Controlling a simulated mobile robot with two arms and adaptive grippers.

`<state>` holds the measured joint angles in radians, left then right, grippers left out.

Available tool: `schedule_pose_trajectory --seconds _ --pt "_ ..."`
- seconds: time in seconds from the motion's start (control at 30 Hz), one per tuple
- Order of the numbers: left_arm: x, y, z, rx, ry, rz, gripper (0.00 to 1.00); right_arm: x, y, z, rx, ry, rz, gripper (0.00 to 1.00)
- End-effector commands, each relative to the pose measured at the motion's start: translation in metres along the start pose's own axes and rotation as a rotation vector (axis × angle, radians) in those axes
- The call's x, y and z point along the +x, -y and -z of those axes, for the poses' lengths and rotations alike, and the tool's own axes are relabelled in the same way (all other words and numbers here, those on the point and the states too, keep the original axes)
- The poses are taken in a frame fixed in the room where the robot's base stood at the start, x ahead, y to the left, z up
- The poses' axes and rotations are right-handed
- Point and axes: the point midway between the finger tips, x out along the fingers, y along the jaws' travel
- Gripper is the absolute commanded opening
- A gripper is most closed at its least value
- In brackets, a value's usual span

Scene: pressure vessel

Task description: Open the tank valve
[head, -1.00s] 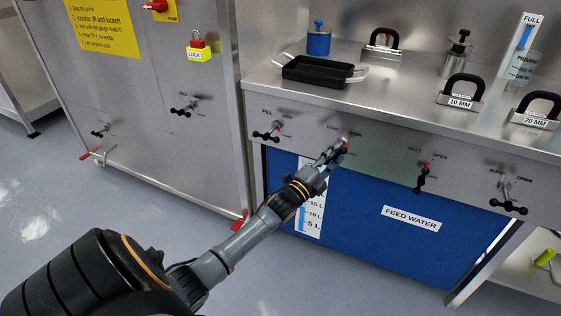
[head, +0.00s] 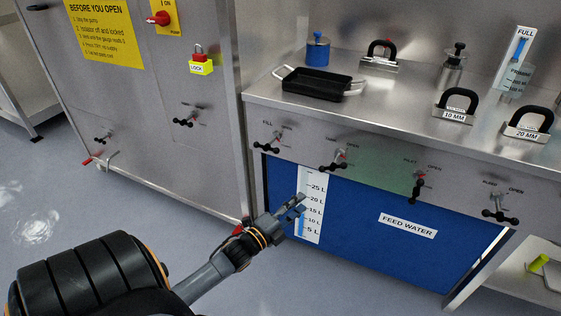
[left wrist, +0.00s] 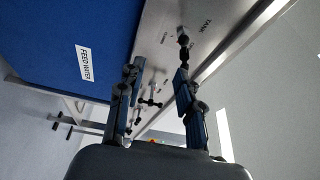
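The tank valve (head: 333,161) is a black-knobbed handle on the steel front panel, second from the left in the head view. Its handle lies roughly crosswise, and its small lettering is blurred there. In the left wrist view a black-knobbed handle (left wrist: 184,42) sits beside the word TANK, just beyond a fingertip. My left gripper (head: 297,209) is below and left of the valve in the head view, in front of the blue panel, apart from the valve. Its two fingers stand apart with nothing between them in the left wrist view (left wrist: 157,70). My right gripper is not in view.
A level strip (head: 312,205) and FEED WATER label (head: 408,225) are on the blue panel. A black tray (head: 316,84) sits on the counter above.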

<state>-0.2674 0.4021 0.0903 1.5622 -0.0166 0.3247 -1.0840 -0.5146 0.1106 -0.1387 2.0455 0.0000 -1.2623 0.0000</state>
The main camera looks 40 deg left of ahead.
Motion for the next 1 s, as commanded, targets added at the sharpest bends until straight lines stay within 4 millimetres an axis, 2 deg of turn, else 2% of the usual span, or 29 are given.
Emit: schedule_pose_trajectory --seconds 0.03,0.37,0.6,0.8,1.0 --pt "-0.003 -0.006 0.000 -0.032 0.013 -0.034 0.36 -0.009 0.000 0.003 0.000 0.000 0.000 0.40" --pt "-0.029 -0.067 0.000 -0.232 0.099 -0.227 0.36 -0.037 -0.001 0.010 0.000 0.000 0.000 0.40" --pt "-0.057 -0.107 0.006 -0.365 0.171 -0.357 0.36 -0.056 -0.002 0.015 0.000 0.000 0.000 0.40" --pt "-0.079 -0.133 0.012 -0.456 0.228 -0.446 0.36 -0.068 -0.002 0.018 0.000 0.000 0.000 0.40" --pt "-0.094 -0.149 0.016 -0.505 0.262 -0.496 0.36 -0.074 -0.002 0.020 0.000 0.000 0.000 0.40"
